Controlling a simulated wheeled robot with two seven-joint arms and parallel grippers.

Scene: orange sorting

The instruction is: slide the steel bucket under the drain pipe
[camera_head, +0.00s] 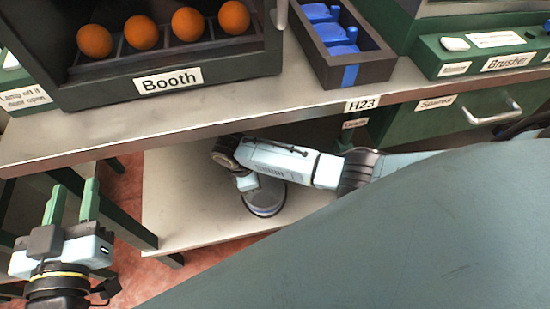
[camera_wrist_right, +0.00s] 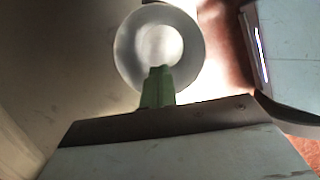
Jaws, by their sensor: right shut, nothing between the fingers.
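The steel bucket (camera_wrist_right: 127,50) shows from above in the right wrist view as a round pale metal ring with a bright inside. In the head view a round grey shape (camera_head: 264,199) on the lower board, partly behind my right arm, looks like it. My right gripper (camera_wrist_right: 159,72) has its green fingers shut and empty, overlapping the bucket's near edge in the picture; I cannot tell whether they touch. A short green stub (camera_head: 343,132) under the bench edge may be the drain pipe; its small label is hard to read. My left gripper (camera_head: 73,197) is open and empty at the left.
The bench edge (camera_head: 200,125) overhangs the pale lower board (camera_head: 180,205). A booth (camera_head: 170,82) with several oranges and a dark tray (camera_head: 350,70) with blue items stand on the bench. A green drawer (camera_head: 450,112) is at right. Green legs and red floor lie at left.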

